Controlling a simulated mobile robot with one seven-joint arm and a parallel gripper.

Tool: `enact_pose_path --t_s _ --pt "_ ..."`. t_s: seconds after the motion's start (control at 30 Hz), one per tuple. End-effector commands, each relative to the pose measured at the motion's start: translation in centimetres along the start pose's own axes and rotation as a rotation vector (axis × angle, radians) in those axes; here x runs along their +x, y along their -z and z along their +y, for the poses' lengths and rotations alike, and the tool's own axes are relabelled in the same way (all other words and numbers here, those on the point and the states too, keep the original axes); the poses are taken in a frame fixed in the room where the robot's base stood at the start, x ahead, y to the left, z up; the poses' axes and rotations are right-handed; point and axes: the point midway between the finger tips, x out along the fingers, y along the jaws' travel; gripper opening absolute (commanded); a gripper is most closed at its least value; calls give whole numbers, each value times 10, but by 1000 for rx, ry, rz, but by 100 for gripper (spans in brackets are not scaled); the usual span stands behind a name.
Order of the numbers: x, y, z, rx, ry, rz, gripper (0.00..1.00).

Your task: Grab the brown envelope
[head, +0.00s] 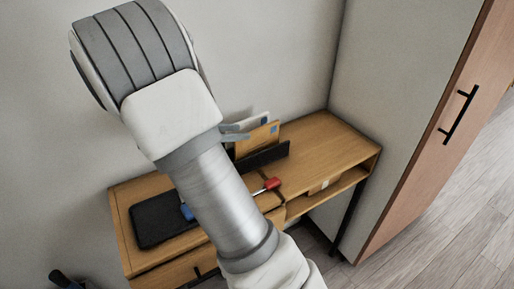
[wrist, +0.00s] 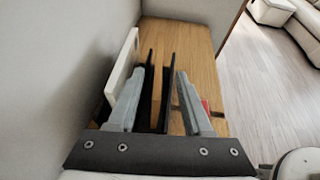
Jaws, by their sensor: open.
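The brown envelope (head: 258,138) stands upright in a black letter holder (head: 268,156) on the wooden desk, in front of a white envelope (head: 256,119). My gripper (head: 241,132) is open at the left end of the holder, partly hidden by my arm. In the wrist view my open fingers (wrist: 160,72) point down at the holder, one on each side of its two black plates (wrist: 167,85). The white envelope (wrist: 122,72) shows edge-on by the left finger. I cannot clearly tell the brown envelope from the wood between the plates there.
The wooden desk (head: 325,140) has a black mat (head: 155,222) at left and a red-headed tool (head: 272,183) in front of the holder. A wall is close behind. A tall cabinet (head: 400,110) stands at right. The desk's right part is clear.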

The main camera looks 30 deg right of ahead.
Motion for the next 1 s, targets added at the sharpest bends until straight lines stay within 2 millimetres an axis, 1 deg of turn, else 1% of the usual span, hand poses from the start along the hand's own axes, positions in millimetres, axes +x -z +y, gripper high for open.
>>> enact_pose_path --t_s 0.03,0.1,0.2,0.37,0.47,0.6,0.7,0.77,0.93,0.97,1.0 --pt "11 2 -1 0 2 0 50" --pt "20 1 -1 1 3 0 50" --pt "28 1 0 0 0 1 50" --pt "35 1 0 1 1 0 50" --pt "46 2 0 2 2 1 50" --pt "68 4 1 2 3 1 50" --pt "80 3 1 1 1 0 50" --pt "83 2 2 1 1 1 50" --pt "82 1 2 1 0 1 50" --pt "82 1 2 1 0 1 46" --pt "82 1 2 1 -1 1 39"
